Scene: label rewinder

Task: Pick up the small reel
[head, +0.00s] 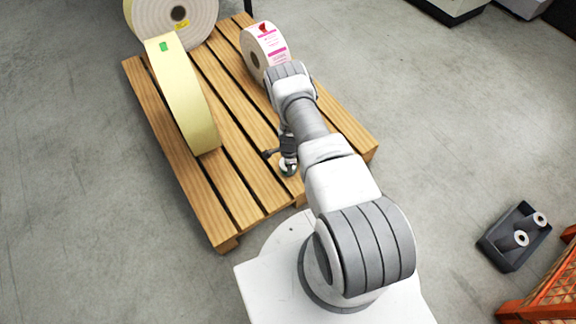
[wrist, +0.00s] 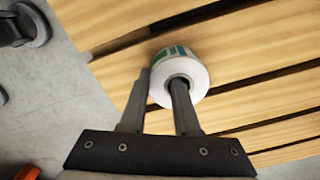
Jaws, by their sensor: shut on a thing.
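The small reel (wrist: 197,74) is white with green-printed labels and shows in the wrist view at the pallet's boards. My gripper (wrist: 161,80) is shut on its wall, with one finger in the core hole and the other along the outer side. In the head view the reel (head: 288,171) shows in small part under my gripper (head: 287,160), near the pallet's front edge. I cannot tell whether the reel touches the boards.
The wooden pallet (head: 236,174) also bears a large yellow reel (head: 190,105), a wide cream reel (head: 200,18) and a white reel with pink print (head: 270,40). A dark bin (head: 510,250) with small rolls stands on the floor at right, beside an orange crate (head: 555,290).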

